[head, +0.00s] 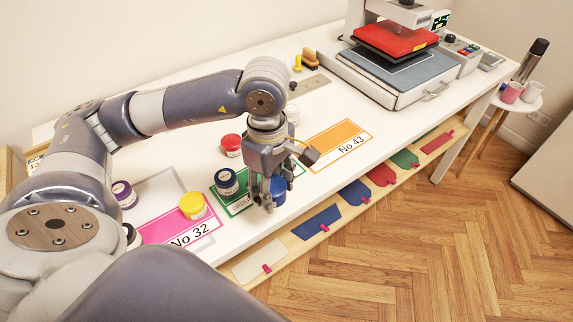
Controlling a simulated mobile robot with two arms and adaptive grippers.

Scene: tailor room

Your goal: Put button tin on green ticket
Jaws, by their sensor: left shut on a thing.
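The green ticket (236,207) lies on the white table, partly hidden by my left gripper and by jars. A dark navy jar with a white label (227,184) stands at its left end. My left gripper (266,203) points down over the ticket's right part. It is shut on a blue tin (279,192), which shows beside and behind the fingers. I cannot tell whether the tin touches the surface. My right gripper is not in view.
A pink No 32 ticket (163,229) with a yellow tin (192,206) lies left; an orange No 43 ticket (338,144) lies right, bare. A red tin (231,145) and purple tin (124,194) stand nearby. A heat press (385,65) fills the far end. Fabric swatches (316,222) line a lower ledge.

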